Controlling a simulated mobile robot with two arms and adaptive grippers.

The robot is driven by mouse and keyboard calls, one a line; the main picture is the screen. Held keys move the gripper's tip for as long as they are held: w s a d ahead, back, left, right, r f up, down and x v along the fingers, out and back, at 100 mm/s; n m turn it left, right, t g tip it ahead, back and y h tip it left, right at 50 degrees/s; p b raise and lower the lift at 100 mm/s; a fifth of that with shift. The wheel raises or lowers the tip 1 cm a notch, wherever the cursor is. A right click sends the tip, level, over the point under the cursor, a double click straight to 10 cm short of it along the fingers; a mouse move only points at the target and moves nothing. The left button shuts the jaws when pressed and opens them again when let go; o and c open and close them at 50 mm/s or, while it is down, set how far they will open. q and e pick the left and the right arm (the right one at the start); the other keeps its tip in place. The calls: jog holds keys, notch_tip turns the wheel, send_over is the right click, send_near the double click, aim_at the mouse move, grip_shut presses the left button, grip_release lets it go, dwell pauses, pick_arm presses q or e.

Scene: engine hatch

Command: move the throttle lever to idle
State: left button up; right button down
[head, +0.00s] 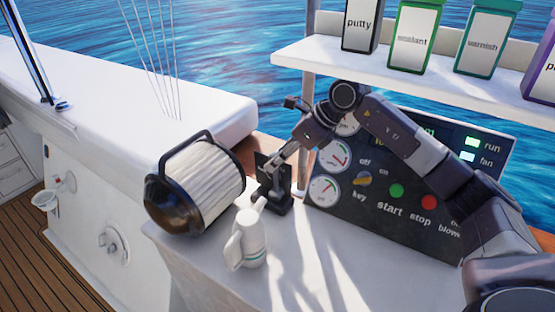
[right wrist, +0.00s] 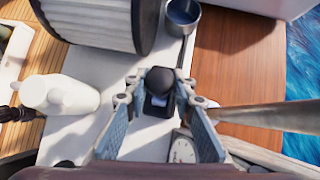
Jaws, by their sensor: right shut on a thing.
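The throttle lever (head: 284,206) stands on the white counter, left of the dark control panel (head: 352,205). Its black base and part of its shaft show in the head view. My right gripper (head: 274,180) reaches down to it from the upper right and covers its top. In the right wrist view the lever's round black knob (right wrist: 160,80) sits between the two fingers of my right gripper (right wrist: 158,98), which is shut on the lever. The exact finger contact is hard to see. My left gripper is not in view.
A white jug (head: 250,240) stands just in front of the lever. A large pleated filter (head: 205,180) lies to its left. A metal cup (right wrist: 183,14) shows in the wrist view. A shelf (head: 400,75) with several containers hangs over the panel.

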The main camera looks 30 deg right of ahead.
jog(key=shift+s+f, duration=0.25)
jog(key=shift+f, duration=0.2)
jog(key=c, duration=1.9)
grip_release()
jog(key=shift+d+r, duration=0.1)
jog(key=shift+r, duration=0.15)
jog(key=shift+d+r, duration=0.1)
jog(key=shift+r, duration=0.15)
jog(key=s+d+r, duration=0.1)
jog(key=s+d, duration=0.8)
jog(key=s, duration=0.1)
jog(key=shift+r, duration=0.3)
jog(key=shift+d, duration=0.15)
